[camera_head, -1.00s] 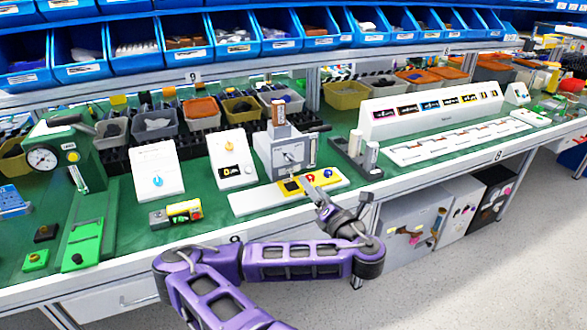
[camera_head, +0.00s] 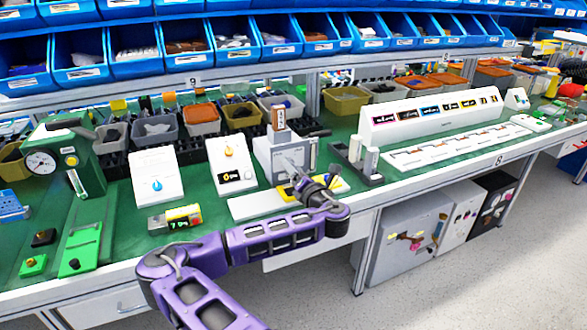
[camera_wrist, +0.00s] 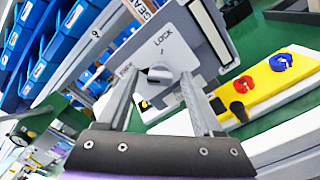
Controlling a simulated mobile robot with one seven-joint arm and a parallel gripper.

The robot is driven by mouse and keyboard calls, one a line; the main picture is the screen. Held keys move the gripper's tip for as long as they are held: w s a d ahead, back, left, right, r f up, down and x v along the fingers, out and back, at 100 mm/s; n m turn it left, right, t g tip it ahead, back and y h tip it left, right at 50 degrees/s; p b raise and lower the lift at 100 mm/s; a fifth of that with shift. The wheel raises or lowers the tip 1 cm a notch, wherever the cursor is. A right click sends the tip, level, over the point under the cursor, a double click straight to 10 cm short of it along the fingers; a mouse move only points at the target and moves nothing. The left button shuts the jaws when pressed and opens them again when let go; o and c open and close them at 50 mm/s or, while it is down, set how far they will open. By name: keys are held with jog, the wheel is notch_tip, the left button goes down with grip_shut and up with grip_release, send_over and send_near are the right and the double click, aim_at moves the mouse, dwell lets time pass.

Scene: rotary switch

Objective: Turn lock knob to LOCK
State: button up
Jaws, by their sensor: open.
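The lock knob (camera_wrist: 160,74) is a small grey rotary knob on a light grey panel. In the wrist view the word LOCK is printed above it, and a smaller, hard-to-read label lies to its left. The panel is on the front of a grey box (camera_head: 262,152) on the green bench. My gripper (camera_wrist: 160,77) is open, with one finger to the left of the knob and one to the right. I cannot tell whether either finger touches it. In the head view my gripper (camera_head: 297,168) is in front of the box and hides the knob.
A yellow strip (camera_wrist: 262,82) with red and blue knobs and a black lever lies just below the box. Grey posts (camera_head: 362,155) stand to the right. Blue bins (camera_head: 186,42) line the shelf above.

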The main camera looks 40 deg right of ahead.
grip_shut()
jog(key=shift+r+p, duration=0.15)
jog(key=shift+p, duration=0.25)
jog(key=m+p, duration=0.2)
jog(key=m, duration=0.1)
jog(key=shift+r+p, duration=0.15)
jog(key=shift+p, duration=0.2)
jog(key=m+p, duration=0.2)
jog(key=m, duration=0.3)
jog(key=shift+m+p, duration=0.3)
jog(key=shift+p, duration=0.1)
jog(key=m, duration=0.3)
jog(key=m+b, duration=0.1)
jog(key=m, duration=0.5)
jog(key=shift+f, duration=0.3)
jog(key=shift+m, duration=0.3)
